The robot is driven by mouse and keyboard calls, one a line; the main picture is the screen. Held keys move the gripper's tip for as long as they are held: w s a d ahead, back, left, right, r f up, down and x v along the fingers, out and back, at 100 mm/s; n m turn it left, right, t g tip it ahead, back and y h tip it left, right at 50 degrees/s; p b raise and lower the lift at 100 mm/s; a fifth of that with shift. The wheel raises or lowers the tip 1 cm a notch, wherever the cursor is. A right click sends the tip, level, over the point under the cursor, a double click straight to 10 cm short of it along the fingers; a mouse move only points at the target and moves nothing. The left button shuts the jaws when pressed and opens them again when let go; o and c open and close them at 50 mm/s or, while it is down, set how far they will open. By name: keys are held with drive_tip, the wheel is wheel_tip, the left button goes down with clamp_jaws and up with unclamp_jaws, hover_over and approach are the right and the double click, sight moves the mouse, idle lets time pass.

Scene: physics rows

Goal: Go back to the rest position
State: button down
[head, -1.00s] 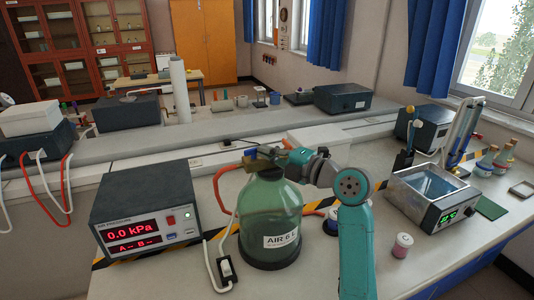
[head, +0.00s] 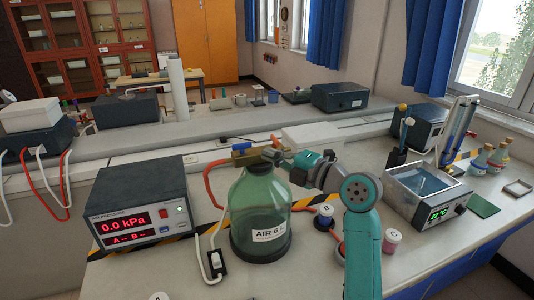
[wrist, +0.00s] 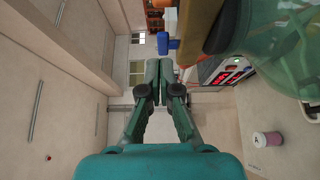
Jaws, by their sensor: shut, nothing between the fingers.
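My gripper (head: 282,158) is at the right of the brass valve (head: 258,152) on top of the green glass bottle (head: 260,212), labelled AIR 6 L. In the wrist view my gripper (wrist: 160,72) has its two fingers together with nothing between them. The valve's blue handle (head: 241,147) shows at its left, and also in the wrist view (wrist: 168,43). In the head view the fingertips overlap the valve's right end, so contact cannot be told there. My teal arm reaches up from the lower middle.
An air pressure box (head: 140,205) reading 0.0 kPa stands left of the bottle, with a switch (head: 216,262) between. Pots B (head: 325,217) and C (head: 392,240) are near my arm. A water bath (head: 428,190) stands at right. Clear bench lies at the front right.

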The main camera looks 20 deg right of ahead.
drive_tip(key=s+d, duration=0.5)
drive_tip(key=d, duration=0.1)
drive_tip(key=s+a+f+m+t+h, duration=0.1)
drive_tip(key=s+f+m+h, duration=0.1)
drive_tip(key=f+m, duration=0.45)
drive_tip(key=s+a+f+m+h, duration=0.2)
drive_tip(key=f+m+h, duration=0.1)
drive_tip(key=f, duration=0.7)
drive_tip(key=s+f+m+h, duration=0.1)
drive_tip(key=s+f+m, duration=0.1)
drive_tip(key=s+f, duration=0.2)
drive_tip(key=s+a+f+m+h, duration=0.1)
drive_tip(key=s+f+m, duration=0.2)
drive_tip(key=s+f, duration=0.1)
drive_tip(key=s+a+f+m+h, duration=0.1)
drive_tip(key=s+f+m, duration=0.2)
drive_tip(key=s+f, duration=0.1)
drive_tip(key=shift+s+a+f, duration=0.2)
drive_tip(key=shift+a+f, duration=0.05)
drive_tip(key=shift+f, duration=0.45)
drive_tip(key=s+a+m, duration=0.2)
drive_tip(key=s+m, duration=0.1)
drive_tip(key=s, duration=1.2)
drive_tip(key=s+a+m+g+h, duration=0.1)
drive_tip(key=s+m, duration=0.3)
drive_tip(key=s, duration=1.2)
drive_tip(key=shift+a+r+h, duration=0.3)
drive_tip(key=shift+a, duration=0.2)
